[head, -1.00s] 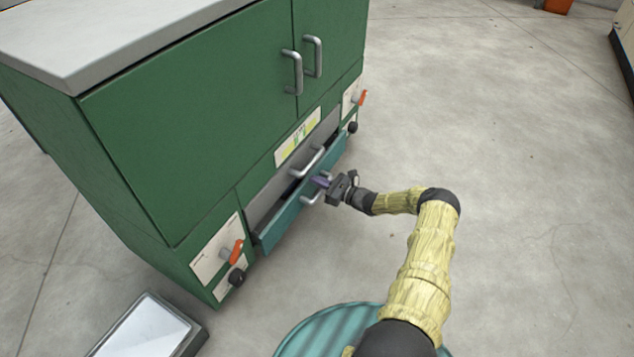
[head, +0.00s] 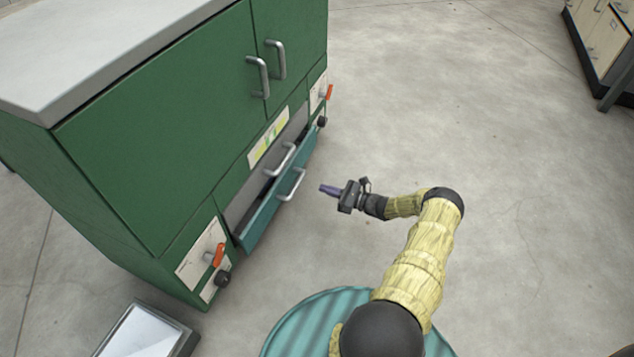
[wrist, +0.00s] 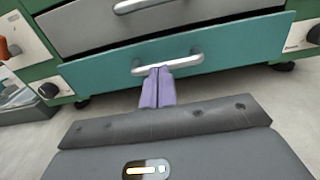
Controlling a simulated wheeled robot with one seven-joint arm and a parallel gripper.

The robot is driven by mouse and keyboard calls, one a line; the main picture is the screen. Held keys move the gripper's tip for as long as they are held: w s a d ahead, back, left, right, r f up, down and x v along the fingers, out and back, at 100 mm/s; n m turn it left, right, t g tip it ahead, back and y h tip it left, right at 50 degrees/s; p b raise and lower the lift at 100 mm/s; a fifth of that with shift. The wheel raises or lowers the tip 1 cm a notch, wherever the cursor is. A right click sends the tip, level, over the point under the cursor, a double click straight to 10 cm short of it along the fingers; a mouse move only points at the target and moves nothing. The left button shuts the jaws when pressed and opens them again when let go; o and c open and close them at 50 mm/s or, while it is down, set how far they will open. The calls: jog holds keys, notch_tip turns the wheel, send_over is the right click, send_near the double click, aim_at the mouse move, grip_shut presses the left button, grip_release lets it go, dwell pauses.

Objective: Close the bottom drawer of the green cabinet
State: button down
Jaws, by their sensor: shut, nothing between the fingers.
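The green cabinet (head: 160,130) stands at the left in the head view. Its teal bottom drawer (head: 262,218) sticks out a little, with a dark gap behind its front; the drawer front also shows in the wrist view (wrist: 230,50). A metal bar handle (head: 291,185) is on it, seen also in the wrist view (wrist: 187,62). My gripper (head: 323,188) is shut and empty, its purple fingers pointing at the drawer. In the head view it is apart from the handle, with floor between. In the wrist view the fingertips (wrist: 159,70) overlap the handle's lower edge.
A grey drawer (wrist: 140,22) with its own handle lies just above the teal one. Panels with orange switches (head: 218,255) and black knobs flank the drawers. A framed bright panel (head: 145,333) is on the floor at lower left. Open concrete floor (head: 470,110) lies to the right.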

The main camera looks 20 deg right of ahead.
jog(key=shift+s+d, duration=0.15)
jog(key=shift+s, duration=0.1)
jog(key=shift+w, duration=0.1)
jog(key=s+a+r+n+g+h+p, duration=0.1)
jog(key=s+a+r+n+g+p, duration=0.15)
jog(key=a+r+n+g, duration=0.45)
jog(key=s+a+r+n+g+h+p, duration=0.1)
jog(key=s+a+r+n+g+p, duration=0.15)
jog(key=a+r+n+g, duration=0.5)
jog(key=s+a+r+n+t+h+p, duration=0.1)
jog(key=s+r+n+h+p, duration=0.1)
jog(key=s+r, duration=0.4)
jog(key=s+a+r+n+t+h+p, duration=0.1)
jog(key=s+r+n, duration=0.5)
jog(key=r, duration=0.9)
jog(key=s+a+r+n+t+h+p, duration=0.2)
jog(key=s+r+n+h+p, duration=0.3)
jog(key=r, duration=0.5)
jog(key=s+h, duration=0.2)
jog(key=shift+s+a+r, duration=0.25)
jog(key=shift+s, duration=0.1)
jog(key=shift+w, duration=0.1)
